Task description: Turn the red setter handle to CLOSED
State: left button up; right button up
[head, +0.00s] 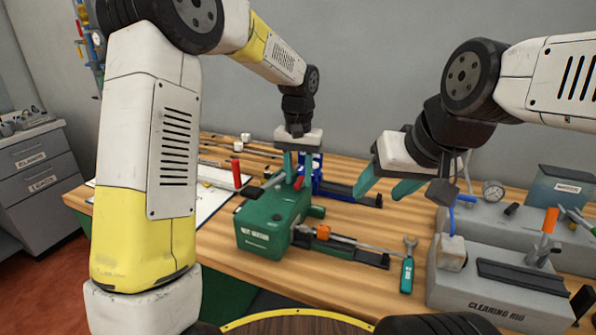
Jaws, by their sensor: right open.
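A green machine (262,226) with a white label stands on the wooden bench, mid-view. An upright red grip (237,174) shows at its left, by a dark bar that reaches toward the machine's top. A smaller tilted red piece (299,183) sits on top, close to my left gripper's fingers. I cannot tell which of the two is the setter handle, and no CLOSED mark is readable. My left gripper (293,176) points down just above the machine's top; its teal fingers partly overlap the parts there, so its grip is unclear. My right gripper (382,190) is open and empty, right of the machine.
A blue device (316,182) stands behind the machine. An orange block (323,232) sits on the rail at its right, near a teal-handled wrench (407,274). White paper (205,203) lies at left.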

pick_arm(q)
jog(key=shift+f, duration=0.2)
grip_shut()
jog(key=shift+a+m, duration=0.15)
jog(key=shift+m, duration=0.75)
grip_release()
jog(key=shift+w+r, duration=0.1)
jog(key=shift+r, duration=0.05)
